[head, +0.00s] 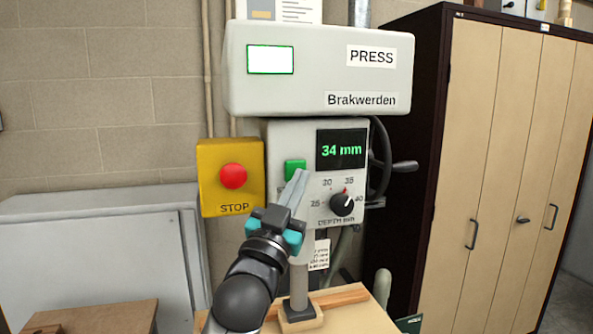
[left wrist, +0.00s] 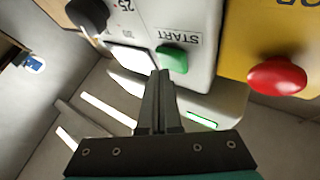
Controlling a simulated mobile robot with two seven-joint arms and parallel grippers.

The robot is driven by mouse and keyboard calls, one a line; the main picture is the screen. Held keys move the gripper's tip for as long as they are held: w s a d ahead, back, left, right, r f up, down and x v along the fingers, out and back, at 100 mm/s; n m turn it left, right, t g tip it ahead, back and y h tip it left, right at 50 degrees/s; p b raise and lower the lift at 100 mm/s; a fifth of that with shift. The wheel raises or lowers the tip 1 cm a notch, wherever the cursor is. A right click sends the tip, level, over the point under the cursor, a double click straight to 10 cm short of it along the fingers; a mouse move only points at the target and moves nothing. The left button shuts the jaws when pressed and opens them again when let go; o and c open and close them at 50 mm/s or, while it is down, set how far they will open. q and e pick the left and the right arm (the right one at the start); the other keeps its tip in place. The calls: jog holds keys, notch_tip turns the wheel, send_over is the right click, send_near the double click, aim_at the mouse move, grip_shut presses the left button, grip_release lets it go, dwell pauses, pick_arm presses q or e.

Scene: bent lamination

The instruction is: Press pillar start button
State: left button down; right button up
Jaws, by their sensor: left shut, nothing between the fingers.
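The green start button (head: 294,168) sits on the front of the grey press pillar, left of the display. In the left wrist view the green button (left wrist: 172,58) appears beside the upside-down word START. My left gripper (head: 299,178) is shut and empty, with its fingers pointing up at the pillar front. Its fingertips overlap the button's lower edge in the head view. In the left wrist view the fingertips (left wrist: 160,76) lie just beside and below the button. I cannot tell whether they touch it. My right gripper is not in view.
A yellow box with a red STOP button (head: 233,176) is left of the pillar. The depth knob (head: 342,204) and the display (head: 341,149) reading 34 mm are on the right. A handwheel (head: 382,165) juts out beside a tall cabinet (head: 480,150).

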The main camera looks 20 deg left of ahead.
pick_arm(q)
jog(key=shift+s+d, duration=0.2)
jog(key=shift+s, duration=0.05)
jog(key=s+d, duration=0.1)
jog(key=s, duration=0.1)
jog(key=s+d+p, duration=0.1)
jog(key=s, duration=0.1)
jog(key=shift+d, duration=0.4)
jog(key=shift+f, duration=0.1)
dwell(0.5)
